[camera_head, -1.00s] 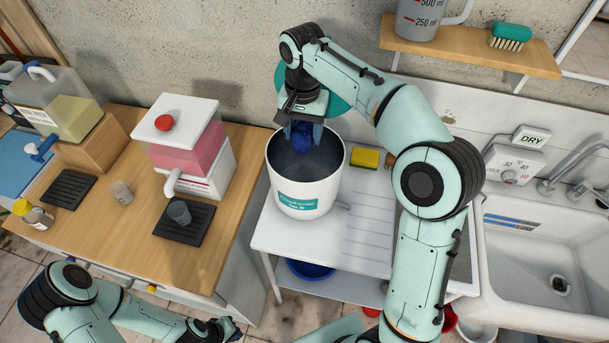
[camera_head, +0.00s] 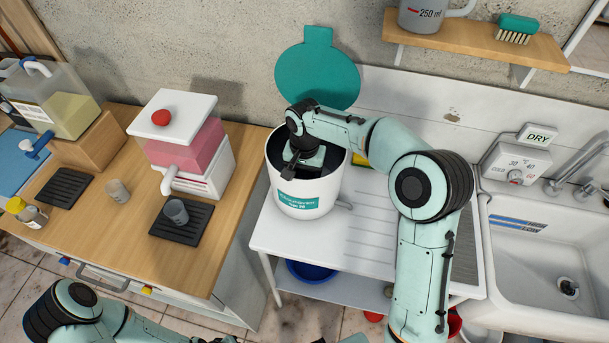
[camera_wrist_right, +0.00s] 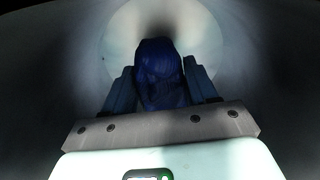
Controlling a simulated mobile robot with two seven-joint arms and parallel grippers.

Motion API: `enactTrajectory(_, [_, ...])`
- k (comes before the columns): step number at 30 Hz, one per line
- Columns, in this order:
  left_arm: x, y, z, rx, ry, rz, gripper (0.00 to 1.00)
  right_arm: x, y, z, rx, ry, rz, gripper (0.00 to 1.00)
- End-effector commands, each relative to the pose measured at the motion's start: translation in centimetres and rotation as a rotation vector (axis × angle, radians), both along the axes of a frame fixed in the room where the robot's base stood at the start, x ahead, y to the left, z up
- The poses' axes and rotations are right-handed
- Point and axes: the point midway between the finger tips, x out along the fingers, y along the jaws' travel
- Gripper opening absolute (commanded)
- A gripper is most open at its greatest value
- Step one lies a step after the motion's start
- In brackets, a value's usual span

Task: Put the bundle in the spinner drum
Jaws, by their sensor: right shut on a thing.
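The spinner drum (camera_head: 303,196) is a white tub with a teal label, standing on the white draining stand, its teal lid (camera_head: 317,77) raised behind it. My right gripper (camera_wrist_right: 162,85) reaches down inside the drum and is shut on the dark blue bundle (camera_wrist_right: 161,72). In the right wrist view the bundle sits between the two fingers, with the drum's pale inner floor beyond it. In the head view the bundle and fingertips are hidden by the wrist and the drum wall. My left arm shows at the bottom left; its fingers are mostly cut off by the picture's edge.
A detergent dispenser (camera_head: 188,148) with pink liquid and a grey cup (camera_head: 177,211) on a dark mat stand on the wooden counter at left. A sink (camera_head: 545,245) is at right. A shelf (camera_head: 480,45) with a jug and brush hangs above.

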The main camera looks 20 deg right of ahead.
Motion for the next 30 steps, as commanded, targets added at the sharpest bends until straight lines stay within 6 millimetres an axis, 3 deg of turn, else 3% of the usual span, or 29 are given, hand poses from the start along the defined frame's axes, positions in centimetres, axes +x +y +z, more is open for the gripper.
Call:
enactTrajectory(23, [-0.5, 0.0, -0.6, 0.000, 0.006, 0.000, 0.00, 0.0, 0.0, -1.2, 0.000, -0.001, 0.001, 0.17])
enactTrajectory(24, [-0.5, 0.0, -0.6, 0.000, 0.006, 0.000, 0.00, 0.0, 0.0, -1.3, 0.000, 0.000, 0.000, 0.67])
enactTrajectory(25, [-0.5, 0.0, -0.6, 0.000, 0.006, 0.000, 0.00, 0.0, 0.0, -1.3, -0.001, 0.001, 0.000, 0.77])
enactTrajectory(26, [-0.5, 0.0, -0.6, 0.000, 0.006, 0.000, 0.00, 0.0, 0.0, -1.3, -0.001, 0.001, 0.000, 0.83])
enactTrajectory(30, [-0.5, 0.0, -0.6, 0.000, 0.006, 0.000, 0.00, 0.0, -0.1, -1.3, -0.002, 0.001, 0.000, 0.83])
